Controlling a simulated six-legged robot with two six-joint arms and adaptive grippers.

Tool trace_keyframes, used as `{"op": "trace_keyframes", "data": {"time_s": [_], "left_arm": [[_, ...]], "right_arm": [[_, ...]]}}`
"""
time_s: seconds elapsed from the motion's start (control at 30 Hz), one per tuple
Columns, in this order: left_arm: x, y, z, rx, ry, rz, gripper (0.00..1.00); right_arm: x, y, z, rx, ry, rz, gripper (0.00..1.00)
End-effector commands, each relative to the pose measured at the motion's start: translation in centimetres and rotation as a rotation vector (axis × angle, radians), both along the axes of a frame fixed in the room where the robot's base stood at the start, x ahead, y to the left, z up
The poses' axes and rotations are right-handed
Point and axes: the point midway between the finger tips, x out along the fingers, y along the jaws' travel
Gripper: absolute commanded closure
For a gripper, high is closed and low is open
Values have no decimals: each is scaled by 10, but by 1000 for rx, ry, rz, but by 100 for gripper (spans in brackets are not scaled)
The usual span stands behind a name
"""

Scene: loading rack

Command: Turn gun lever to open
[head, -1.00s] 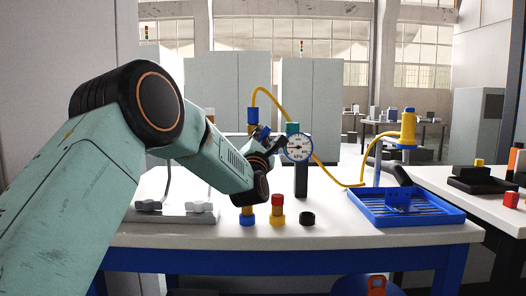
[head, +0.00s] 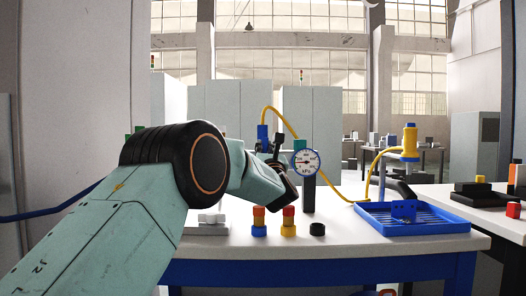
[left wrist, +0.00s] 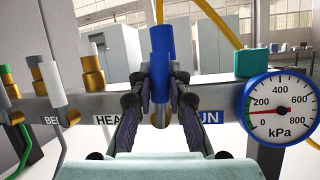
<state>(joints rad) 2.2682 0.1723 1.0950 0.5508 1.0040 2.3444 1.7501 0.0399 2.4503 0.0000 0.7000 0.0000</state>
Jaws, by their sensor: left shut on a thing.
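The gun lever shows as an upright blue cylindrical piece (left wrist: 161,62) in the left wrist view, with a yellow hose above it. It also shows in the head view (head: 263,132), left of the gauge. My left gripper (left wrist: 160,103) is shut on it, one dark finger on each side. In the head view the left gripper (head: 272,160) is small and partly hidden by my arm. The label behind the fingers reads "UN", its first letter covered. The round pressure gauge (left wrist: 283,108) has a red needle pointing left, near the low end. My right gripper is not in view.
Brass and white valve fittings (left wrist: 48,82) stand left of the gripper on the labelled rail. On the white table (head: 345,240) are small red-topped pieces (head: 288,222) and a black ring (head: 317,229). A blue tray (head: 440,220) and a yellow gun (head: 410,140) are at the right.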

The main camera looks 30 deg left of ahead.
Motion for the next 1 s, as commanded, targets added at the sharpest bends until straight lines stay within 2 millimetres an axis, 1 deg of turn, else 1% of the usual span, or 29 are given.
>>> {"op": "trace_keyframes", "data": {"time_s": [0.03,0.53,0.57,0.6,0.8,1.0], "left_arm": [[0,1,4,-3,-15,5,100],[4,2,6,-14,-23,6,100],[4,2,6,-13,-23,7,81],[4,2,6,-13,-22,6,78],[3,2,3,-14,-17,4,61],[2,2,2,-14,-15,4,60]], "right_arm": [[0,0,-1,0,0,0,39],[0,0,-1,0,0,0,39],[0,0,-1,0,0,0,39],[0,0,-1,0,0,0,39],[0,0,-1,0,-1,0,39],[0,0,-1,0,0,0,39]]}}
